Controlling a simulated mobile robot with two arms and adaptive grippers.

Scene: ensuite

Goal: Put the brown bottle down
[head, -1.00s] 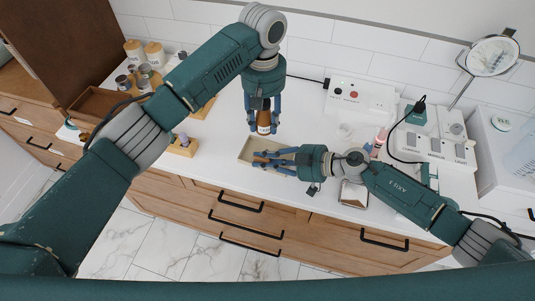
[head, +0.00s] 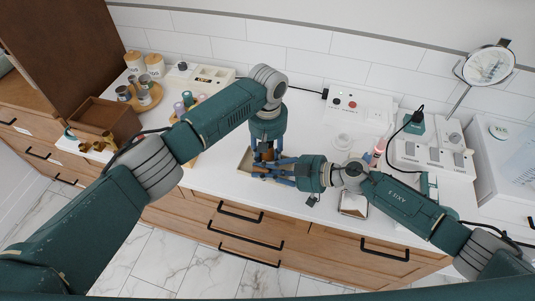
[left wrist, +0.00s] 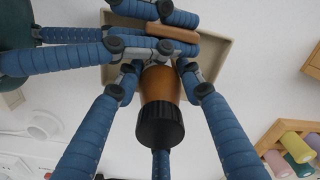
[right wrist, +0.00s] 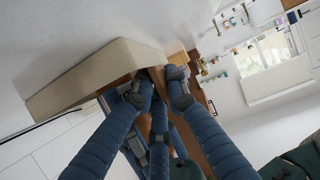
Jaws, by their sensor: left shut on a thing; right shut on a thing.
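The brown bottle (left wrist: 160,85) has a black cap (left wrist: 160,125) that faces the camera in the left wrist view. My left gripper (left wrist: 158,70) is shut around the bottle and holds it over or in a shallow beige tray (left wrist: 225,50). In the head view my left gripper (head: 266,150) points down at the tray (head: 244,160). Whether the bottle's base touches anything is hidden. My right gripper (head: 262,170) reaches over the tray from the right, close beside the bottle. It is shut on a brown bar-like thing (left wrist: 172,32), mostly hidden by its fingers.
A white box with red buttons (head: 358,106) stands behind, and a switch panel (head: 432,152) and mirror (head: 488,65) at the right. A small square dish (head: 353,203) lies near the front edge. A brown open box (head: 105,118) is at the left. Some counter left of the dish is clear.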

